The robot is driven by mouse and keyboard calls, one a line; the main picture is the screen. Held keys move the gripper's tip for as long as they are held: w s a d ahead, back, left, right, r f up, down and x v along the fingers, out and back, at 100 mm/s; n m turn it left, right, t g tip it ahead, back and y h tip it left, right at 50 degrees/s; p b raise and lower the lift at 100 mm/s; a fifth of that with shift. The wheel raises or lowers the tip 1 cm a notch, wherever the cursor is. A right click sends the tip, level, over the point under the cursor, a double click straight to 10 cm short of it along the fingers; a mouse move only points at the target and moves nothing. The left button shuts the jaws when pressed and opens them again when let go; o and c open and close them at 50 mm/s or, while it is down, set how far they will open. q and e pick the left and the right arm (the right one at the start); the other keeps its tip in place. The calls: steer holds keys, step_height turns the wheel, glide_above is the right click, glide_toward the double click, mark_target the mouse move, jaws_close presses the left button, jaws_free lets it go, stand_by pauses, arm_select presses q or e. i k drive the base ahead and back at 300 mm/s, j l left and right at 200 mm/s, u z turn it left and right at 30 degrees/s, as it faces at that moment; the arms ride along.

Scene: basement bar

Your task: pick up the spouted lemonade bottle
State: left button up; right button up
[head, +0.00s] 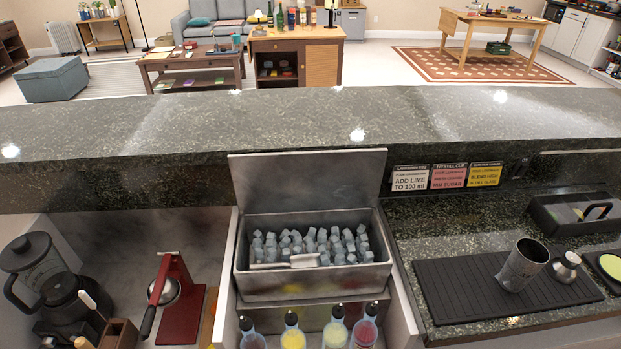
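Several spouted bottles stand in a row at the bottom edge of the head view, in front of the ice bin, with their lower parts cut off. One bottle (293,338) has yellow contents, which fit lemonade, though no label can be read. Neither of my grippers is in view.
The open steel ice bin (314,284) holds ice and a scoop, its lid raised behind. A raised stone counter (300,120) runs across. A red press (180,300) and blender (40,270) stand left; a metal tumbler (522,265) stands on a black mat (460,290) right.

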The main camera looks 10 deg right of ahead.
mark_target(335, 334)
steer(key=z, duration=1.6)
steer(key=k+u, duration=0.2)
steer(key=u, duration=0.85)
steer(key=k+l+u, duration=0.25)
steer(key=k, duration=0.2)
steer(key=k+l+u, duration=0.25)
steer(key=k, duration=0.2)
